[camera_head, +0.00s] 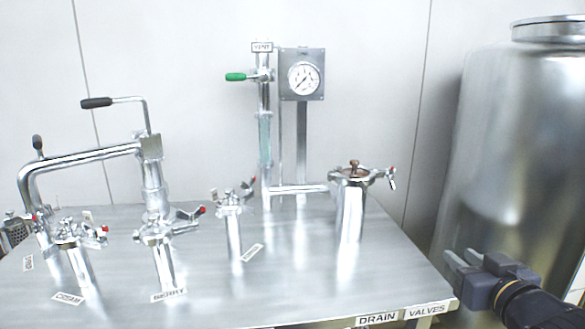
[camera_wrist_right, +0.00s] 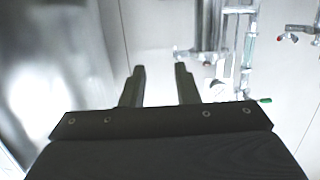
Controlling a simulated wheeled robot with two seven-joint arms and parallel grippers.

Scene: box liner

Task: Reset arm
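My right gripper (camera_head: 462,262) is at the lower right of the head view, beyond the right edge of the steel table and in front of the large tank. In the right wrist view its two fingers (camera_wrist_right: 160,72) stand apart with nothing between them. It is open and touches nothing that I can see. My left gripper and left arm do not show in either view.
A steel table (camera_head: 310,285) carries several pipe fittings, a bent pipe (camera_head: 85,160) with a black handle, a green-handled vent valve (camera_head: 237,77), a gauge (camera_head: 303,78) and a clamped canister (camera_head: 351,212). A large steel tank (camera_head: 515,150) stands right. The table's front middle is clear.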

